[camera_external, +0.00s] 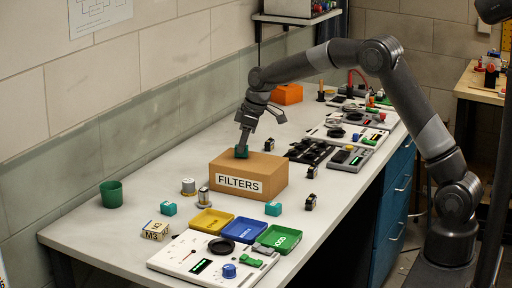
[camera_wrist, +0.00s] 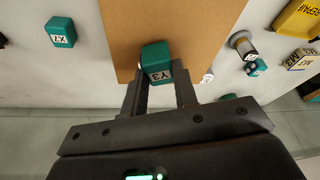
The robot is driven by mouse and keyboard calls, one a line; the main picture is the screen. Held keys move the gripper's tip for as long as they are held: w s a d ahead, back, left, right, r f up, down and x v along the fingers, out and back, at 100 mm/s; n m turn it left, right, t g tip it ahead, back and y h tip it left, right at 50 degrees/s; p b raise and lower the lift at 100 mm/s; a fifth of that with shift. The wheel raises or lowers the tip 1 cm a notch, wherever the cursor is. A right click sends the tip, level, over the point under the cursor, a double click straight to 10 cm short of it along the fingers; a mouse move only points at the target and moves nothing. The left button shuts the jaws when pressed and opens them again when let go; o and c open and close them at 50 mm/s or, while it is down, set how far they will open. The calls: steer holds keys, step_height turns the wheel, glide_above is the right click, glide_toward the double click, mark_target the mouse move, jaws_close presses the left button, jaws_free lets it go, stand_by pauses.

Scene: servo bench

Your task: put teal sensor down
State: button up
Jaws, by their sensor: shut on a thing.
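My gripper (camera_external: 242,148) is shut on the teal sensor (camera_wrist: 157,62), a small dark teal block labelled Y3. The fingers (camera_wrist: 160,82) hold it from two sides. In the external view the teal sensor (camera_external: 241,154) is at the back part of the top of a cardboard box (camera_external: 240,181) marked FILTERS. The box top (camera_wrist: 205,25) lies below it in the wrist view. I cannot tell whether the sensor touches the box. The fingers partly hide the sensor's lower part in the wrist view.
Another teal block (camera_wrist: 60,32) labelled X7 lies left of the box in the wrist view. Lighter teal blocks (camera_external: 168,209), metal cylinders (camera_external: 188,187), a green cup (camera_external: 111,193) and yellow, blue and green trays (camera_external: 211,222) stand nearby. The box top's front is clear.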

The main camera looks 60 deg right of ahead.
steer(key=shift+f, duration=0.2)
steer(key=o, duration=1)
steer(key=shift+r, duration=0.1)
steer(key=v, duration=1.1)
steer(key=s+a+r, duration=0.3)
steer(key=s+r, duration=0.3)
steer(key=s, duration=0.3)
steer(key=s+a+r+m+t, duration=0.1)
steer(key=s+a, duration=0.1)
steer(key=s, duration=0.4)
steer(key=s+a+r+m, duration=0.1)
steer(key=s+a+r, duration=0.1)
steer(key=s, duration=0.5)
steer(key=s+f, duration=0.2)
steer(key=s, duration=0.4)
steer(key=s+a+f+m+t+h, duration=0.1)
steer(key=s+f, duration=0.2)
steer(key=s, duration=0.4)
steer(key=s+a+f+m, duration=0.1)
steer(key=s+f, duration=0.1)
steer(key=s, duration=0.4)
steer(key=shift+s+a+f, duration=0.15)
steer(key=shift+s+a, duration=0.1)
steer(key=shift+s, duration=0.1)
